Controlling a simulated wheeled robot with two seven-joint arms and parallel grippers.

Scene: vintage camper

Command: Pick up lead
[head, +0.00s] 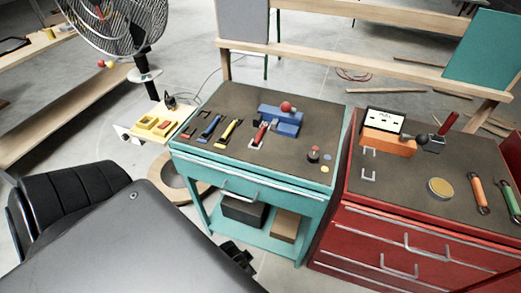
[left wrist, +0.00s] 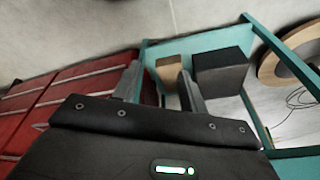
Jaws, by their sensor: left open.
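No thing is clearly identifiable as the lead. A thin dark cable (head: 208,84) runs over the floor behind the teal cart, and a reddish coil of cable (head: 352,75) lies on the floor farther back. A thin looped wire (left wrist: 300,98) also shows on the floor in the left wrist view. My left gripper (head: 238,254) is low in front of the teal cart, small and dark in the head view. In the left wrist view its two fingers (left wrist: 159,84) are apart with nothing held between them. My right gripper is not in view.
The teal cart (head: 263,169) carries tools and a blue vise (head: 280,121); its lower shelf holds a black box (head: 243,211) and a brown box (head: 285,225). A red drawer cabinet (head: 365,235) stands close on the right. A fan (head: 115,25) stands at the left.

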